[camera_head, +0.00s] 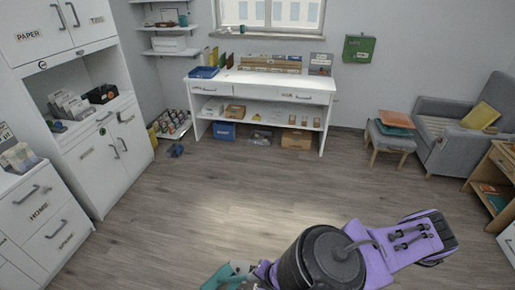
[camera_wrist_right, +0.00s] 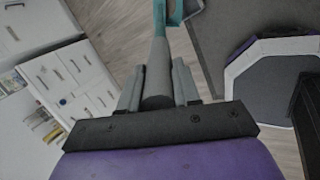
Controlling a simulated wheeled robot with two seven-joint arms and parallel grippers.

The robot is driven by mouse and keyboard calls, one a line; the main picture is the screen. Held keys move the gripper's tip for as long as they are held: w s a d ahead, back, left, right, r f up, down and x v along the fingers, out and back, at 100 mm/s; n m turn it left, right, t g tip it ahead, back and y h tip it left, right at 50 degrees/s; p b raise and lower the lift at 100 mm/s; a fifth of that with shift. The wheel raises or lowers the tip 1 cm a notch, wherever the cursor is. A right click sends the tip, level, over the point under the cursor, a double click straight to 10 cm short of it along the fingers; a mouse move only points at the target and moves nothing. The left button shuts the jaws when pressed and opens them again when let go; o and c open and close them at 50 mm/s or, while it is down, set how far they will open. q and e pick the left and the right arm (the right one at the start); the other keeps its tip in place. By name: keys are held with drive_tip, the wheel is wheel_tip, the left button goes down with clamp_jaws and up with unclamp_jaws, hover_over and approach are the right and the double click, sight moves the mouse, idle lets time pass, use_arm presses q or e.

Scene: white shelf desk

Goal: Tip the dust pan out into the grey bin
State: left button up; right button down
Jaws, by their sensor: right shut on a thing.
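My right gripper (camera_wrist_right: 157,88) is shut on the grey handle of the dust pan (camera_wrist_right: 157,65), with one finger on each side. A teal part runs on from the handle to the top edge of the right wrist view, where the pan itself is mostly cut off. In the head view a teal piece (camera_head: 232,274), seemingly the dust pan, shows at the bottom edge beside my purple right arm. Any dust in it cannot be seen. I cannot make out the grey bin in either view. My left gripper is not in view.
The wooden floor (camera_head: 190,215) ahead is clear. A small blue object (camera_head: 175,150) lies on it near the white desk (camera_head: 262,85). White cabinets (camera_head: 85,125) line the left. A grey armchair (camera_head: 450,125) and a stool (camera_head: 390,138) stand at the right.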

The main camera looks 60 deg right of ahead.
drive_tip(key=shift+s+a+f+b, duration=0.2)
drive_tip(key=shift+s+b, duration=0.05)
drive_tip(key=shift+s, duration=0.3)
drive_tip(key=shift+s+a+f+b, duration=0.15)
drive_tip(key=shift+s+f+b, duration=0.05)
drive_tip(key=shift+s, duration=0.35)
idle(0.8)
